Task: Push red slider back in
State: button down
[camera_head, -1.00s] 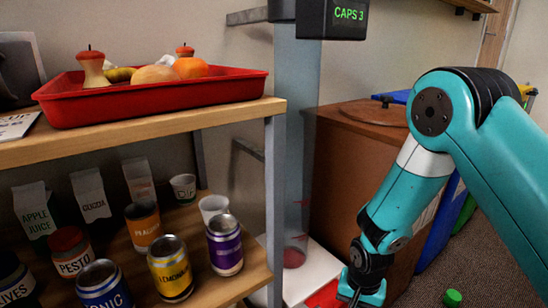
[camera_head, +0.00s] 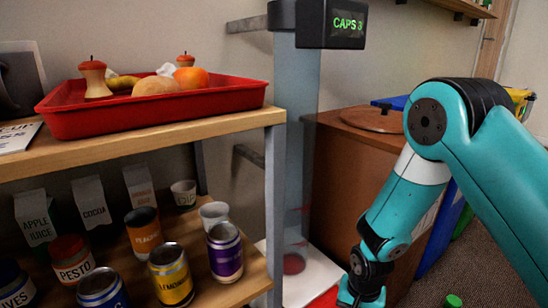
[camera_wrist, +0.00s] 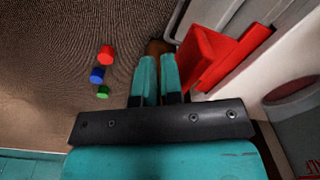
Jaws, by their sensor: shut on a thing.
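The red slider (camera_head: 326,298) shows at the bottom edge of the head view, at the foot of a clear upright dispenser tube (camera_head: 296,150). In the wrist view, the red slider (camera_wrist: 208,58) sticks out of a pale housing, just right of the fingers. My gripper (camera_wrist: 159,62) has its two teal fingers close together, with a small brown knob-like part (camera_wrist: 157,46) at their tips. It seems to belong to the slider, but the join is hidden. In the head view, my gripper (camera_head: 362,301) is cut off by the bottom edge.
A red cap (camera_wrist: 106,54), a blue cap (camera_wrist: 97,75) and a green cap (camera_wrist: 103,92) lie on the carpet. Left is a shelf (camera_head: 150,137) with a red tray (camera_head: 150,115) and several cans. A brown cabinet (camera_head: 345,180) stands behind the tube.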

notch_tip(320, 180, up, 7)
jog(key=s+p, duration=0.1)
jog(key=p, duration=0.7)
jog(key=shift+s+d+f, duration=0.2)
jog(key=shift+s+d, duration=0.05)
jog(key=shift+d, duration=0.15)
